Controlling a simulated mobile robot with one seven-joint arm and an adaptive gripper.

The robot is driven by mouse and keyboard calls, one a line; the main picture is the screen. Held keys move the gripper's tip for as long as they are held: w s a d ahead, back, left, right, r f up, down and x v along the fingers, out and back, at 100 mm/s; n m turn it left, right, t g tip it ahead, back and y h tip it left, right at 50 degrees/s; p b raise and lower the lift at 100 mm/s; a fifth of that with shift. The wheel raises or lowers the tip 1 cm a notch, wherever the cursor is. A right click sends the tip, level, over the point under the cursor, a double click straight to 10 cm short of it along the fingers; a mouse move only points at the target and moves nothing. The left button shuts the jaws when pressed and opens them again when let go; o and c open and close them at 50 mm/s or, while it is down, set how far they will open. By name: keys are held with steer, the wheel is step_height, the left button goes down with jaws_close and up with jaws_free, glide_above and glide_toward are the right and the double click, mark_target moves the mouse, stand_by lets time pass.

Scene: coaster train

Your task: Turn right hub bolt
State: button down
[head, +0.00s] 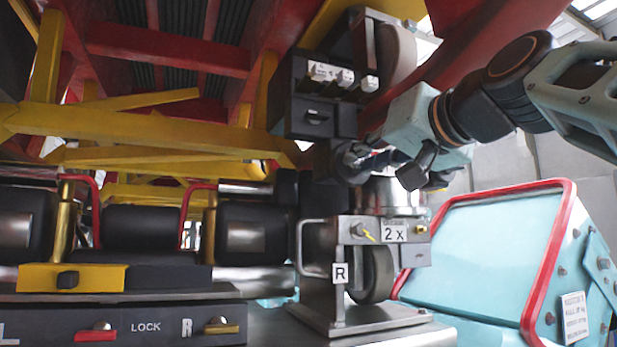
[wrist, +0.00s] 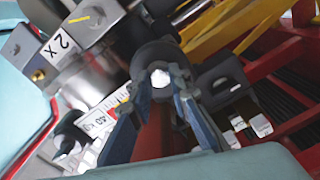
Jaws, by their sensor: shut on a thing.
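The right hub (head: 345,162) is a dark round housing above the metal stand marked R, at the centre right of the head view. My gripper (head: 375,160) reaches it from the right. In the wrist view the hub (wrist: 158,55) is a dark cylinder with a pale bolt head (wrist: 160,78) at its near end. The two fingers of my gripper (wrist: 161,84) stand on either side of this bolt head and are shut on it. The fingers partly hide the hub's rim. I cannot tell the bolt's turn angle.
A stand labelled R and 2x (head: 340,272) with a wheel is below the hub. A dark box with white labels (head: 315,95) is close above my gripper. A light blue car panel with red edging (head: 480,260) is at right. Yellow beams (head: 140,125) cross the left.

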steer(key=shift+f+m, duration=0.1)
steer(key=shift+m, duration=0.6)
steer(key=c, duration=1.8)
jaws_free()
steer(key=shift+s, duration=0.1)
steer(key=v, duration=1.2)
